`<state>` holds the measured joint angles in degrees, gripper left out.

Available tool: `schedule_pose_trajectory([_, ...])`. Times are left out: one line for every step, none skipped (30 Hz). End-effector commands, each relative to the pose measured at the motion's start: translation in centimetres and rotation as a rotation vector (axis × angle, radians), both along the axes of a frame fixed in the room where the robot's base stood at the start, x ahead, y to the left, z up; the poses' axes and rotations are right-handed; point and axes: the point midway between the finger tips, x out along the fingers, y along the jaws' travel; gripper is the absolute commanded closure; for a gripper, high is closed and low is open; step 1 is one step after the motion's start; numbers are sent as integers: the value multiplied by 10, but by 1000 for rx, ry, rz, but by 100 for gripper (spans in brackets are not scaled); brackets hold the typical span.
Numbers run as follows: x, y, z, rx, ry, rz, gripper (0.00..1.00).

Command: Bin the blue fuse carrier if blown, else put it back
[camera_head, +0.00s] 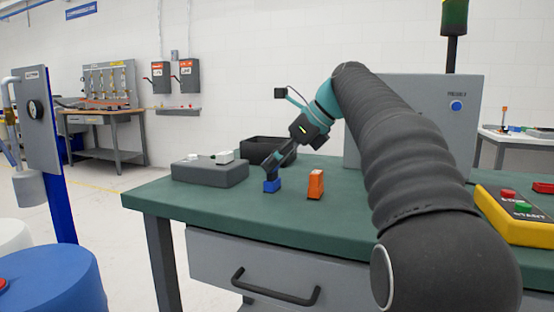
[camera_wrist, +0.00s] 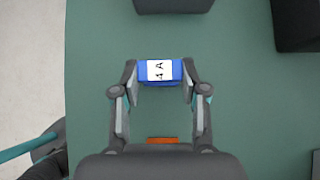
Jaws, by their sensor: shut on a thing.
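The blue fuse carrier (camera_head: 271,187) is held low at the front left of the green bench. In the wrist view the blue carrier (camera_wrist: 176,72) shows a white label that seems to read "4 A", turned sideways. My gripper (camera_wrist: 160,78) is shut on its two sides; it also shows in the head view (camera_head: 276,171). I cannot tell whether the carrier touches the bench. No fuse window or blown mark shows. A grey block (camera_head: 205,176) with white pieces on top stands to the left. A black open bin (camera_head: 262,151) stands behind.
An orange upright piece (camera_head: 316,184) stands just right of the carrier; it shows low in the wrist view (camera_wrist: 162,140). A grey cabinet (camera_head: 400,100) stands at the back, behind my arm. A yellow button box (camera_head: 520,222) is at the right. The bench's (camera_head: 200,212) front left is bare.

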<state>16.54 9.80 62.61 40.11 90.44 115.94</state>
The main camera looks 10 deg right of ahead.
Motion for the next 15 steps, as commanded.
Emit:
schedule_pose_trajectory([0, 0, -1, 0, 0, 0, 100])
schedule_pose_trajectory([0, 0, -2, 0, 0, 0, 100])
schedule_pose_trajectory([0, 0, -3, 0, 0, 0, 100])
schedule_pose_trajectory([0, 0, -3, 0, 0, 0, 100])
schedule_pose_trajectory([0, 0, -4, 0, 0, 0, 100])
schedule_pose_trajectory([0, 0, -4, 0, 0, 0, 100])
schedule_pose_trajectory([0, 0, -5, 0, -1, -1, 100])
schedule_pose_trajectory([0, 0, -5, 0, -1, -1, 100])
schedule_pose_trajectory([0, 0, -6, 0, -1, -1, 100])
schedule_pose_trajectory([0, 0, -6, 0, -1, -1, 100])
schedule_pose_trajectory([0, 0, -7, 0, -1, -1, 100])
schedule_pose_trajectory([0, 0, -8, 0, -1, -1, 100])
schedule_pose_trajectory([0, 0, -8, 0, -1, -1, 100])
schedule_pose_trajectory([0, 0, -9, 0, -1, -1, 100])
schedule_pose_trajectory([0, 0, -9, 0, 0, 0, 100])
